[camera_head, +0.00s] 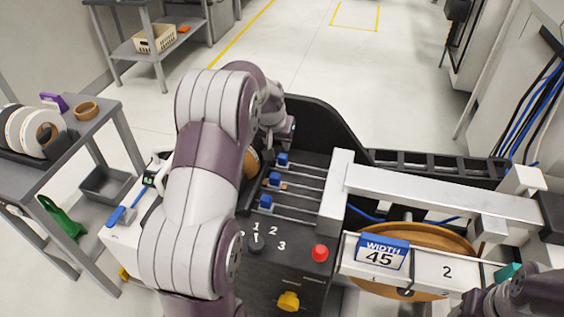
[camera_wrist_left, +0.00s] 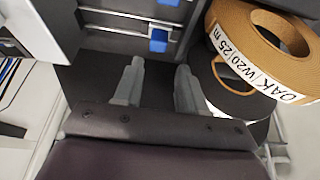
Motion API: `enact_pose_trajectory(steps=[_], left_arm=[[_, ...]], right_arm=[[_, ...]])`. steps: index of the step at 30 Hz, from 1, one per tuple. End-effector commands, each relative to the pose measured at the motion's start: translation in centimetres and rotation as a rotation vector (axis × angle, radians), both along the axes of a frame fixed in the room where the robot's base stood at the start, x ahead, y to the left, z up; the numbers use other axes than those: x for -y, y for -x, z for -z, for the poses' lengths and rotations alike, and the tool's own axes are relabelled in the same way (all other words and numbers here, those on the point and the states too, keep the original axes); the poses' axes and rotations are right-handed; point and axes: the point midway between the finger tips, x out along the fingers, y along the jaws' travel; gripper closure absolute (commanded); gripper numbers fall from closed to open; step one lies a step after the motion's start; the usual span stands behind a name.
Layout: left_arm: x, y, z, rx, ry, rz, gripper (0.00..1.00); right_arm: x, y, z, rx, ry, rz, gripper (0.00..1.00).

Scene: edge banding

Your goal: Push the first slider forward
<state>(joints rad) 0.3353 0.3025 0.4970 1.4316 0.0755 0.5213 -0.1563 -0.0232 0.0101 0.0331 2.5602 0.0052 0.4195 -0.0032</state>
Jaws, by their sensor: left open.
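Three blue sliders sit on rails on the dark machine panel: a far one (camera_head: 282,159), a middle one (camera_head: 274,179) and a near one (camera_head: 265,202). Which one counts as first is not marked. My left gripper (camera_wrist_left: 160,78) is open and empty in the left wrist view, its two grey fingers apart. A blue slider (camera_wrist_left: 158,41) lies just beyond the fingertips, apart from them, with another blue one (camera_wrist_left: 167,2) at the top edge. In the head view my left arm hides most of that gripper, which is at the far end of the slider panel.
A roll of oak edge band (camera_wrist_left: 262,45) stands close to the right of the left fingers. A white bar (camera_head: 337,195) borders the rails on the right. A side table (camera_head: 85,135) stands left.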

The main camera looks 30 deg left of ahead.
Motion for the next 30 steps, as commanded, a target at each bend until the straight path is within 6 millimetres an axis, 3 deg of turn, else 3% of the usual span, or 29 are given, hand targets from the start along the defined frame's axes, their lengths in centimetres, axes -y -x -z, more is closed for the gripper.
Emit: enact_pose_trajectory(steps=[6, 10, 15, 24, 25, 28, 30], left_arm=[[-0.4, -2.0, 5.0, -0.003, 0.001, 0.001, 0.6], [-0.6, -2.8, 6.9, -0.002, 0.0, 0.001, 0.6], [-0.7, -3.3, 8.2, -0.001, 0.0, 0.001, 0.6], [-0.7, -3.5, 8.5, 0.0, 0.0, 0.001, 0.6], [-0.7, -3.5, 8.4, 0.0, 0.0, 0.001, 0.63], [-0.7, -3.5, 8.4, 0.0, 0.0, 0.001, 0.95], [-0.7, -3.5, 8.4, 0.0, 0.0, 0.001, 1.0]], right_arm=[[0.0, 0.0, -0.2, 0.0, 0.0, 0.0, 0.43], [0.0, 0.0, -0.3, 0.0, 0.0, 0.0, 0.43], [0.0, 0.0, -0.3, 0.0, 0.0, 0.0, 0.43], [0.0, 0.0, -0.3, -0.001, 0.0, 0.0, 0.43], [0.0, 0.0, -0.3, -0.001, 0.0, 0.0, 0.43], [0.0, 0.0, -0.3, -0.001, 0.0, 0.0, 0.43], [0.0, 0.0, -0.3, -0.001, 0.0, 0.0, 0.43]])
